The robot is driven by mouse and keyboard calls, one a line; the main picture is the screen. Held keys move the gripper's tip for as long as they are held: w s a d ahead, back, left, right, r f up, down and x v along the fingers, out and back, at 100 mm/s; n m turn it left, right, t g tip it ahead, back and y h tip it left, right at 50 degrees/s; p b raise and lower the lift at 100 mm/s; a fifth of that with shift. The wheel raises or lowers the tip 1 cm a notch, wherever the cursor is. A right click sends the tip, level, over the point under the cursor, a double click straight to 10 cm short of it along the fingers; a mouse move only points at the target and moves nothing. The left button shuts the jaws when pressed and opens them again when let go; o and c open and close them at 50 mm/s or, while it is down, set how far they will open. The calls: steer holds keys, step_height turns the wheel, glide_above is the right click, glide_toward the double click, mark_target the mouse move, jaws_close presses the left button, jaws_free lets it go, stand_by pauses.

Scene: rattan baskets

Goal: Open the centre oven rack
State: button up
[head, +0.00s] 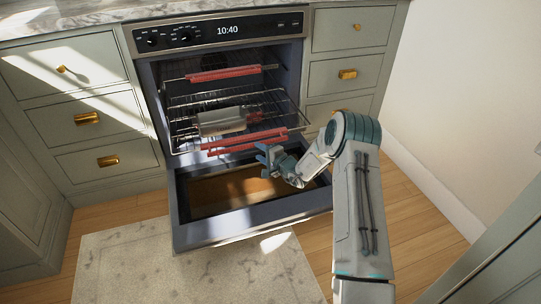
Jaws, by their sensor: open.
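The oven (220,90) stands open, with its door (250,234) lowered at the front. Inside are wire racks with red grip bars: one bar (225,73) is high up, and a pair of bars (246,140) is lower and nearer the front. A wire rack (297,112) between them reaches forward at the right side of the opening. A pale, roll-shaped item (222,121) shows among the racks. My gripper (262,153) is open and empty just in front of the lower bars, near their right end. I cannot tell whether it touches them.
Cabinets with brass handles flank the oven, with drawers at left (85,118) and right (348,74). The lowered door lies beneath my gripper. A pale rug (190,272) covers the floor in front. A white wall (460,95) stands at right.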

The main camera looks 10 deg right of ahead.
steer(key=p+v, duration=0.1)
steer(key=v, duration=0.5)
stand_by(0.3)
steer(key=s+a+r+n+g+y+p, duration=0.1)
steer(key=s+a+r+n+g+p, duration=0.3)
steer(key=s+r, duration=0.5)
steer(key=s+a+r+n+g+p, duration=0.3)
steer(key=r+p, duration=0.4)
steer(key=r, duration=0.7)
steer(key=s+a+r+n+g+y+p, duration=0.15)
steer(key=s+r+g+p, duration=0.3)
steer(key=s+r, duration=0.5)
steer(key=s+d+r+n+h+p, duration=0.1)
steer(key=s+d+r+h+p, duration=0.2)
steer(key=s+d+r+p, duration=0.1)
steer(key=s+d+r+n+h+p, duration=0.1)
steer(key=s+d+r+h+p, duration=0.3)
steer(key=s+r+p, duration=0.3)
steer(key=s+d+r+n+t+h+p, duration=0.1)
steer(key=s+d+r+h+p, duration=0.3)
steer(key=s+r, duration=0.5)
step_height(320, 180, up, 3)
steer(key=shift+d+r+p, duration=0.2)
steer(key=shift+d+p, duration=0.15)
steer(key=shift+p, duration=0.35)
